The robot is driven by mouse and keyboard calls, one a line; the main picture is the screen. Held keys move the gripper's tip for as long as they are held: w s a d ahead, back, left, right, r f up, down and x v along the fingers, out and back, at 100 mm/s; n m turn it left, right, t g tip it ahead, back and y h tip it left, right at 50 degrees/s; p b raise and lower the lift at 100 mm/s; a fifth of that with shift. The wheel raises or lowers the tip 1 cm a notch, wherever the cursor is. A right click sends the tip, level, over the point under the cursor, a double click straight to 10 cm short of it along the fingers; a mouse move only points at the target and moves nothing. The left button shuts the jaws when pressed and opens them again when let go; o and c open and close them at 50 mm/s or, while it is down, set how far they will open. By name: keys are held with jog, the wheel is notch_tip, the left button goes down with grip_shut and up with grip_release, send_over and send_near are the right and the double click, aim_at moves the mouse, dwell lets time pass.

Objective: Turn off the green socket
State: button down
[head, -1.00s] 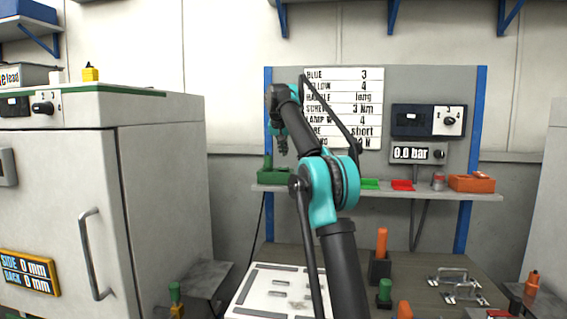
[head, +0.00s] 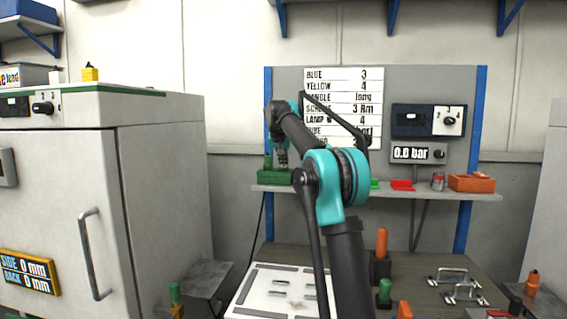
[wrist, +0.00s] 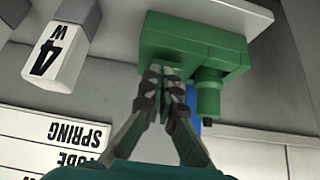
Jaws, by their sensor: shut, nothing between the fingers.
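The green socket (head: 275,177) is a green block on the left end of the wall shelf, with an upright green cylinder (head: 268,161) at its left side. In the wrist view the block (wrist: 212,47) appears upside down, with the cylinder (wrist: 208,98) beside my fingers. My gripper (head: 282,163) is over the block in the head view. In the wrist view its fingers (wrist: 163,74) are shut and empty, with the tips overlapping the block's face. I cannot tell whether they touch it.
The shelf (head: 430,193) also holds a red piece (head: 402,185), a small can (head: 438,181) and an orange box (head: 471,183). A white block marked "4 W" (wrist: 62,55) is near the socket in the wrist view. My arm hides part of the shelf and sign (head: 345,85).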

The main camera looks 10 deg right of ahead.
jog(key=shift+s+a+f+t+h, duration=0.15)
jog(key=shift+s+f+t, duration=0.1)
jog(key=shift+f+t, duration=0.25)
jog(key=shift+s+f+t+h, duration=0.2)
jog(key=shift+f+t, duration=0.2)
jog(key=shift+t, duration=0.2)
jog(key=shift+r, duration=0.1)
jog(key=shift+r, duration=0.75)
jog(key=shift+r, duration=0.1)
